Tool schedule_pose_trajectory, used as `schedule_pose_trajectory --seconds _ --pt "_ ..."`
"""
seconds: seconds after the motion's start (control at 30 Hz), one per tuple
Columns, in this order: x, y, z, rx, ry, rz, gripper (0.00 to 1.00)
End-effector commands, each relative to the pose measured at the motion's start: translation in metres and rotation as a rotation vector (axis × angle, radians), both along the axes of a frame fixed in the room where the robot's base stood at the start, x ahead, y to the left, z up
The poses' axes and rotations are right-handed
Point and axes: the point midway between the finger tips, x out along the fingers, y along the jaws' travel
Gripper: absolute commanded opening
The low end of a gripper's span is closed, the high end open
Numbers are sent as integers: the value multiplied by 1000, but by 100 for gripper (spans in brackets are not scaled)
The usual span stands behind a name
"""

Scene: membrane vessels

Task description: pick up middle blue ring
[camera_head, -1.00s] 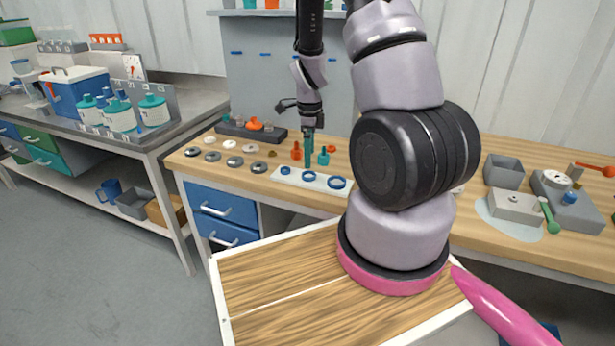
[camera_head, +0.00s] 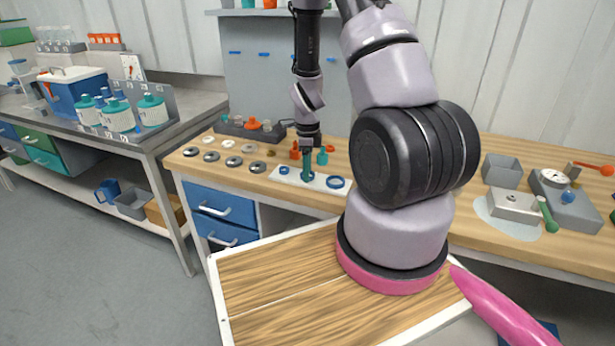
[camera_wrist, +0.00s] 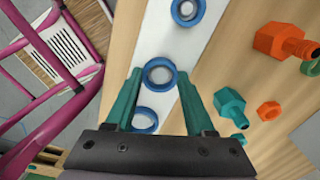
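The middle blue ring (camera_wrist: 159,89) lies on the white strip (camera_wrist: 164,41) in the wrist view. My gripper (camera_wrist: 158,76) is open, with one green finger on either side of this ring. I cannot tell whether the fingers touch it. In the head view, my gripper (camera_head: 307,174) points down over the strip, and its fingers mostly hide the middle ring. The large blue ring (camera_head: 335,182) lies to its right and the small blue ring (camera_head: 284,170) to its left. Both outer rings also show in the wrist view, at the top (camera_wrist: 187,20) and nearer the palm (camera_wrist: 146,128).
Orange and teal threaded fittings (camera_wrist: 278,40) stand close beside the strip. Several metal discs (camera_head: 212,156) lie to the left on the wooden bench. A dark rack (camera_head: 250,131) stands behind. A grey box (camera_head: 503,171) and gauge tools are at right.

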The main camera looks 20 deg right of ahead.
Motion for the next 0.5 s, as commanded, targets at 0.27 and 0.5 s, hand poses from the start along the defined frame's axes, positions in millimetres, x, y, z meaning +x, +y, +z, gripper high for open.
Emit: schedule_pose_trajectory --seconds 0.27,0.5 --pt "0 0 3 -1 -2 0 3" --pt "2 0 41 -1 -6 0 3"
